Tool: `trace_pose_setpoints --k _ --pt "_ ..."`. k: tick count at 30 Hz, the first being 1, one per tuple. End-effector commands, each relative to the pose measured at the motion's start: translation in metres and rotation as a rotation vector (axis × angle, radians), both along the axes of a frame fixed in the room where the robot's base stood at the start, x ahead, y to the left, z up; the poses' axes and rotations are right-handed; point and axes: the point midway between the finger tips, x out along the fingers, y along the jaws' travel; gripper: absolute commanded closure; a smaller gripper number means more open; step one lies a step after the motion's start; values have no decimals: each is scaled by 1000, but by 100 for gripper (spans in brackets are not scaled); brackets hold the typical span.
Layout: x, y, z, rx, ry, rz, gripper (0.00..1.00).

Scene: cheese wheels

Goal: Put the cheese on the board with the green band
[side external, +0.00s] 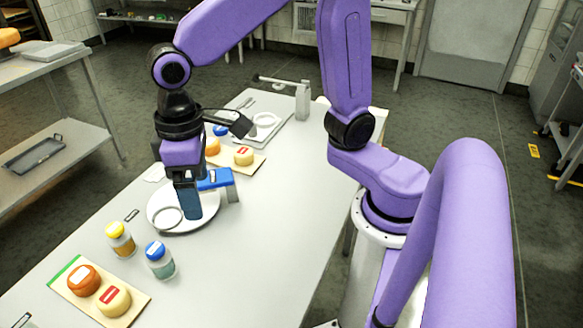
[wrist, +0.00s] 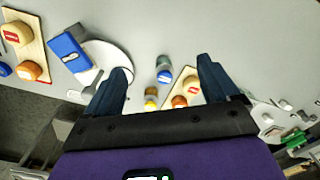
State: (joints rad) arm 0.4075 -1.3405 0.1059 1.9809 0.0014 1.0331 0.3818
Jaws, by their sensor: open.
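The board with the green band (side external: 63,271) lies at the near left of the table in the side view. An orange cheese (side external: 83,281) and a pale cheese with a red label (side external: 114,300) stand on it. A second board (side external: 227,159) lies farther back, with another orange cheese (side external: 212,146) and another pale, red-labelled cheese (side external: 244,156). My gripper (side external: 190,206) points down above a round white plate, empty. In the wrist view its fingers (wrist: 164,75) are spread apart. The green band is not visible in the wrist view.
The white plate (side external: 166,219) has a blue-and-grey device (side external: 217,180) beside it. A yellow-lidded jar (side external: 120,240) and a blue-lidded jar (side external: 160,260) stand between the plate and the green-banded board. A tray (side external: 266,128) lies at the back. The table's right side is clear.

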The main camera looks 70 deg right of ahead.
Motion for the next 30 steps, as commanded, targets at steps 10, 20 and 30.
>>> trace_pose_setpoints --k 10,20,30 --pt "-105 -103 -15 3 -11 392 12" --pt "-143 -142 -28 3 -14 549 12" --pt "-143 -142 -28 2 -13 549 12"
